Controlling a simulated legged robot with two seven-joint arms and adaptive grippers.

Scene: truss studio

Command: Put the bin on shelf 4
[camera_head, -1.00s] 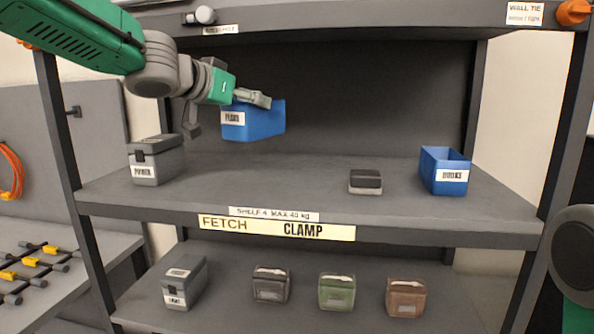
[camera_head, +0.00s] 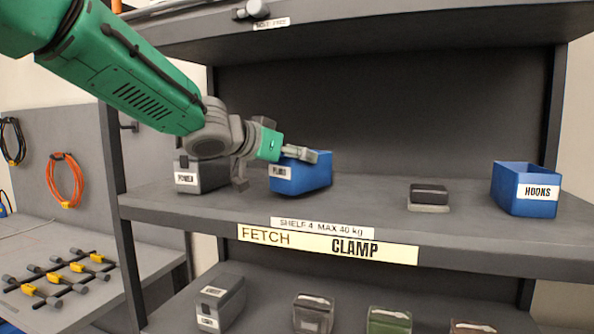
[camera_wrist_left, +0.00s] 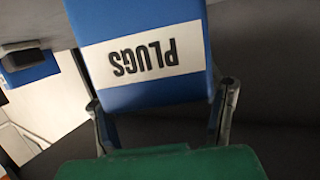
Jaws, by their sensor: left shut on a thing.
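The blue bin labelled PLUGS (camera_head: 312,174) is at shelf 4, right of the grey POWER case. Its base looks at or just above the shelf surface; I cannot tell if it touches. My left gripper (camera_head: 300,154) is shut on this bin near its top edge. In the left wrist view the bin (camera_wrist_left: 145,85) fills the middle with its label upside down, between the two fingers (camera_wrist_left: 165,115). Shelf 4 (camera_head: 365,205) carries a front label reading SHELF 4 MAX 40 kg (camera_head: 322,229). My right gripper is not in view.
The grey POWER case (camera_head: 203,176) stands left of the bin. A small dark box (camera_head: 429,195) and a blue HOOKS bin (camera_head: 526,188) stand to the right. Free shelf lies between the PLUGS bin and the dark box. A FETCH CLAMP strip (camera_head: 328,245) runs along the shelf front.

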